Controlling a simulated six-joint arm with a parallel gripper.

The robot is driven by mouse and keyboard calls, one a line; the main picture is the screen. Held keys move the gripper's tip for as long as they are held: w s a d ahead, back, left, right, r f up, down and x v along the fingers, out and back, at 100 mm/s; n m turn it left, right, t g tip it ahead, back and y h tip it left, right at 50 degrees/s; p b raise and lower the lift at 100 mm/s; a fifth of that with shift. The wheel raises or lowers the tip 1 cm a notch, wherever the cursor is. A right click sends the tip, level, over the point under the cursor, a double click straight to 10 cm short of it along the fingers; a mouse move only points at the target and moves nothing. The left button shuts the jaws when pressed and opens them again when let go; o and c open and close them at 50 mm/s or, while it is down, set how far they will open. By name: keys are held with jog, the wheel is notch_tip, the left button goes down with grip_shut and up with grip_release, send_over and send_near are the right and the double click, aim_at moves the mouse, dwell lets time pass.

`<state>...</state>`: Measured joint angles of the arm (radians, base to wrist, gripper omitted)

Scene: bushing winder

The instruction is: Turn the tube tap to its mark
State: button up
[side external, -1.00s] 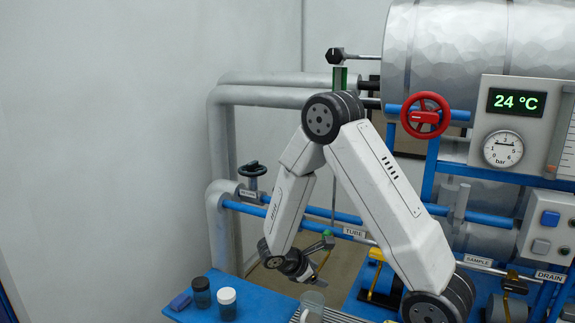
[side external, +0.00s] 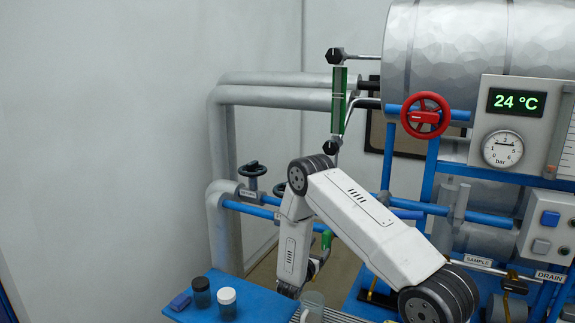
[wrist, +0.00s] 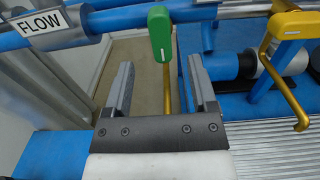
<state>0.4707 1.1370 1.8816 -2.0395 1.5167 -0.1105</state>
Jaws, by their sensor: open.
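The tube tap shows in the wrist view as a green lever (wrist: 160,35) with a thin brass spout (wrist: 167,88) below it. My gripper (wrist: 159,63) is open. Its two grey fingers stand apart, with the spout visible between them and the green lever just beyond the tips. Nothing is held. In the side view the green lever (side external: 326,240) stands roughly upright beside my gripper (side external: 316,264), which is partly hidden by my arm. I cannot tell whether the fingers touch the lever. No mark on the tap is readable.
A yellow-handled tap (wrist: 291,26) with a brass spout stands to the right. A FLOW label (wrist: 40,28) hangs on the blue pipe at left.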

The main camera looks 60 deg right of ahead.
aim_at(325, 241)
jog(key=shift+d, duration=3.9)
grip_shut()
